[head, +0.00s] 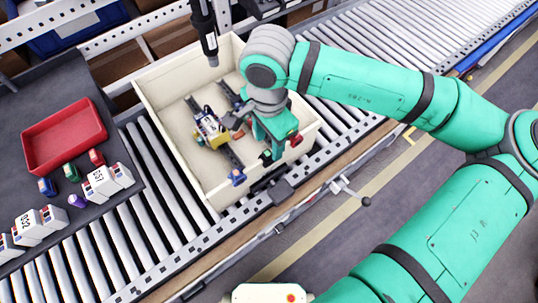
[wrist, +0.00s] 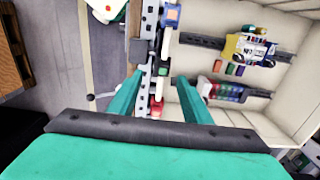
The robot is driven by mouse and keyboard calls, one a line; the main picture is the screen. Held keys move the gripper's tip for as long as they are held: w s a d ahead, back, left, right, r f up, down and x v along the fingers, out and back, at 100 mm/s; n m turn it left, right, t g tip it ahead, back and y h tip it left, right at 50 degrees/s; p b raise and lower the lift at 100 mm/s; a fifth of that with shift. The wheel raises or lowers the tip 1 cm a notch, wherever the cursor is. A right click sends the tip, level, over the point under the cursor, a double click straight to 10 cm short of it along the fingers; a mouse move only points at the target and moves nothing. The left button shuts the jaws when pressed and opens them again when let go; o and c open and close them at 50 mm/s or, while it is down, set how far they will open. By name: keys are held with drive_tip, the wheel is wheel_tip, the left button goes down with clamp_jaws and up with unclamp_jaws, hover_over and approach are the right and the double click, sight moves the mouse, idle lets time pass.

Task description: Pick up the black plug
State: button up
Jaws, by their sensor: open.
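My gripper (wrist: 158,80) is open and empty, its two teal fingers apart over the near wall of the cream bin (head: 180,153). In the wrist view a small dark plug with a green patch (wrist: 163,71) shows between and just beyond the fingertips; it looks like the black plug. It sits on the bin's wall between a blue piece (wrist: 172,16) and a red piece (wrist: 156,108). In the head view the dark plug (head: 266,156) is beside my gripper (head: 272,146), partly hidden. Whether the fingers touch it I cannot tell.
Inside the bin lie dark rails and a yellow-and-white device (head: 209,128). A dark hanging tool (head: 210,45) is above the bin's back. A red tray (head: 64,138) and small coloured blocks are on the left table. The roller conveyor (head: 400,62) runs beneath the bin.

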sight(267, 153)
drive_tip(key=shift+s+a+f, duration=0.1)
drive_tip(key=shift+a+f, duration=0.15)
drive_tip(key=shift+f, duration=0.75)
drive_tip(key=f, duration=0.5)
drive_tip(key=shift+w+d, duration=0.1)
drive_tip(key=shift+w, duration=0.1)
drive_tip(key=shift+r, duration=0.1)
clamp_jaws()
